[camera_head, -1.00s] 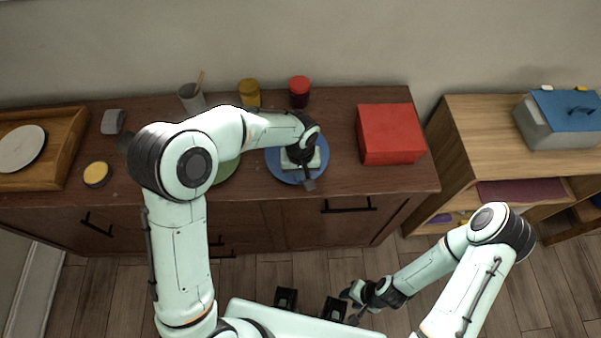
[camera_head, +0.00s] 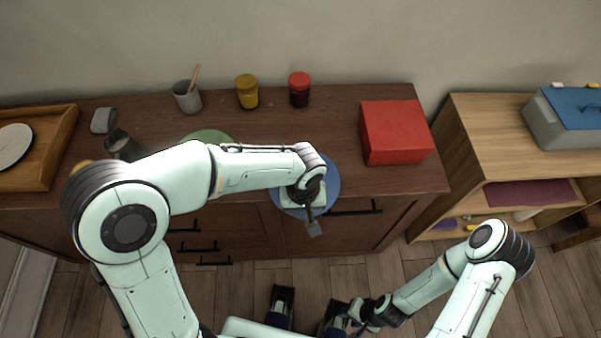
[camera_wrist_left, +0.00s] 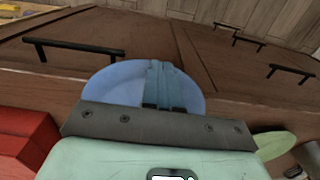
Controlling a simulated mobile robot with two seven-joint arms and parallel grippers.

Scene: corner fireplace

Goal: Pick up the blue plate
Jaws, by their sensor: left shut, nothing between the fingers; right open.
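The blue plate (camera_head: 330,178) lies near the front edge of the dark wooden sideboard, and its front part reaches out past that edge. It also shows in the left wrist view (camera_wrist_left: 112,82). My left gripper (camera_head: 314,229) is over the plate from above and hides its middle. Its fingers (camera_wrist_left: 164,103) are shut with nothing between them, against or just above the plate; contact is hard to tell. My right gripper (camera_head: 356,322) is low at the bottom of the head view, over the floor, open and away from the plate.
A red box (camera_head: 395,132) stands right of the plate. A green plate (camera_head: 208,136) lies to the left, partly behind my left arm. Two jars (camera_head: 247,92) (camera_head: 299,90) and a grey cup (camera_head: 187,97) stand at the back. A wooden tray (camera_head: 58,135) is far left.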

